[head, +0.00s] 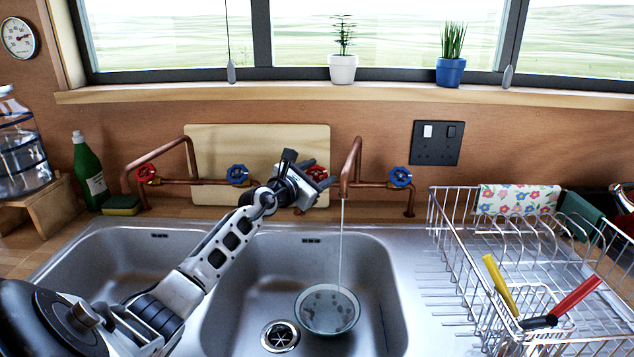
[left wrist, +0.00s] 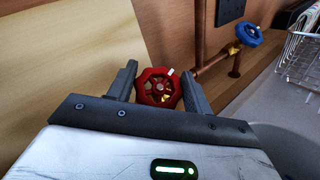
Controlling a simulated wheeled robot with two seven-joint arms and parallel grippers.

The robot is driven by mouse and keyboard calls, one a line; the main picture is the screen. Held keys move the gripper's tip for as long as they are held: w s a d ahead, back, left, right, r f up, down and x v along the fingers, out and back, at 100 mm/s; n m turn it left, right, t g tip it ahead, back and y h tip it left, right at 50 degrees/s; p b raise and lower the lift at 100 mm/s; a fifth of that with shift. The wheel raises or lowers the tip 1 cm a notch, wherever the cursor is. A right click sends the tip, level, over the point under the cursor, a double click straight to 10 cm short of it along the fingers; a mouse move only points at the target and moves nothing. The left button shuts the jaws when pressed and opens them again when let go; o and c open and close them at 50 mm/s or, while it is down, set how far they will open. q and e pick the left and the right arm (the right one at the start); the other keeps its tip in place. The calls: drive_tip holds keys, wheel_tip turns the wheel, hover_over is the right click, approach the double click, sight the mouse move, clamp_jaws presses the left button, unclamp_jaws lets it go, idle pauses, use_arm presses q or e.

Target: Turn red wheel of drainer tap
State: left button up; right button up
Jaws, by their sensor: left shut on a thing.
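The red wheel (left wrist: 159,88) of the tap near the drainer sits between the two fingers of my left gripper (left wrist: 158,84) in the left wrist view. The fingers are shut on its rim from both sides. In the head view the red wheel (head: 317,173) is partly hidden behind my left gripper (head: 322,182). The copper tap (head: 352,165) carries this red wheel on its left and a blue wheel (head: 400,177) on its right. A thin stream of water (head: 341,240) runs from its spout into a bowl (head: 328,309) in the right basin. My right gripper is not in view.
A second tap on the left has a red wheel (head: 146,173) and a blue wheel (head: 238,174). A wooden board (head: 255,135) leans on the wall behind. A wire drainer rack (head: 470,262) with utensils stands right of the sink. A green bottle (head: 88,170) stands at left.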

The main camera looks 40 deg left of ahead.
use_arm(q)
drive_tip(key=m+h+b, duration=0.1)
drive_tip(key=b, duration=0.2)
drive_tip(key=m+g+h+b, duration=0.1)
drive_tip(key=m+h+b, duration=0.1)
drive_tip(key=b, duration=0.1)
drive_tip(key=shift+f+b, duration=0.35)
drive_tip(key=shift+b, duration=0.05)
drive_tip(key=shift+r+m+g+h+b, duration=0.2)
drive_tip(key=shift+m+g+h+b, duration=0.2)
drive_tip(key=shift+m+h+b, duration=0.55)
drive_tip(key=shift+d+r, duration=0.1)
drive_tip(key=shift+r, duration=0.05)
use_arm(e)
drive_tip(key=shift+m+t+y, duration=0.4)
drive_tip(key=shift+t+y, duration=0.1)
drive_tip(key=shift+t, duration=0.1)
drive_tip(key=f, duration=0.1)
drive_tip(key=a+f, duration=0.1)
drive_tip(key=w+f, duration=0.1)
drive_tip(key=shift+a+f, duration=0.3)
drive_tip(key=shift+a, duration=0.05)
use_arm(q)
drive_tip(key=o, duration=1)
